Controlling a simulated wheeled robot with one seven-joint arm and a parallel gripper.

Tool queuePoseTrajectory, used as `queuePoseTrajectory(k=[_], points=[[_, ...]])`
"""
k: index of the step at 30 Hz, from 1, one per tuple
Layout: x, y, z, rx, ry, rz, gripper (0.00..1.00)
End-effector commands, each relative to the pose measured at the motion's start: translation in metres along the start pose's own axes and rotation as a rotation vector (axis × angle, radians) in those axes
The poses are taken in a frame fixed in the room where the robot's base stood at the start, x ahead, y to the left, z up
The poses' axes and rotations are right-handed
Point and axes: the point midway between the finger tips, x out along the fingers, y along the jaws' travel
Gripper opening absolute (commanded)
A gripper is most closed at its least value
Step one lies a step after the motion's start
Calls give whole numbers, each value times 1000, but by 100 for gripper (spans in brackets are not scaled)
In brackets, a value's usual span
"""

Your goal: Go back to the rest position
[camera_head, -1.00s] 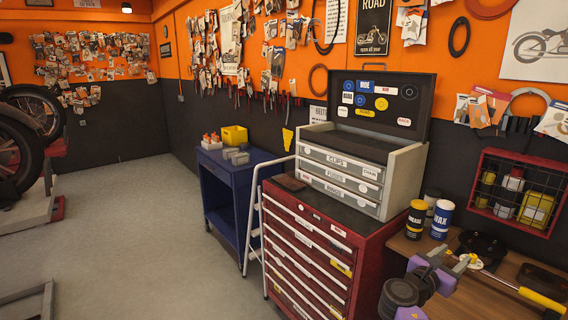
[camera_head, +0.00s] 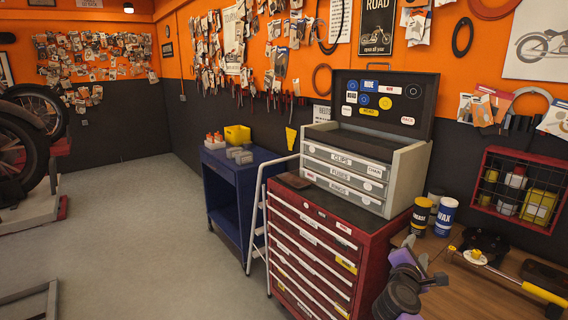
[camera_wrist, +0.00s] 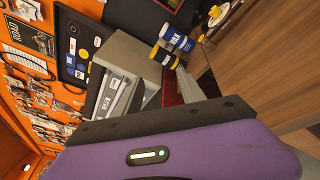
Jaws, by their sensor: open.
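My gripper (camera_head: 428,262) is at the lower right of the head view, in front of the wooden workbench (camera_head: 470,268) and beside the red drawer cabinet (camera_head: 325,245). Its pale fingertips stand apart with nothing seen between them. Purple and dark grey links of my arm show just below and left of it.
A grey toolbox (camera_head: 345,175) with an open lid stands on the red cabinet. Wax and grease cans (camera_head: 444,217) and a yellow-handled tool (camera_head: 541,292) are on the bench. A blue cart (camera_head: 232,200) stands further back. The floor (camera_head: 140,240) at left is mostly clear.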

Motion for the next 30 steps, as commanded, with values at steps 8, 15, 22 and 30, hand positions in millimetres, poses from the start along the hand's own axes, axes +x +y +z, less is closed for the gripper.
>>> queuePoseTrajectory(k=[8, 15, 22, 30], points=[[-75, -23, -80, 515, 259, 71, 47], [-178, -60, -124, 1035, 487, 61, 47], [-273, -101, -123, 1454, 626, 10, 47], [-373, -150, -86, 1847, 709, -67, 47]])
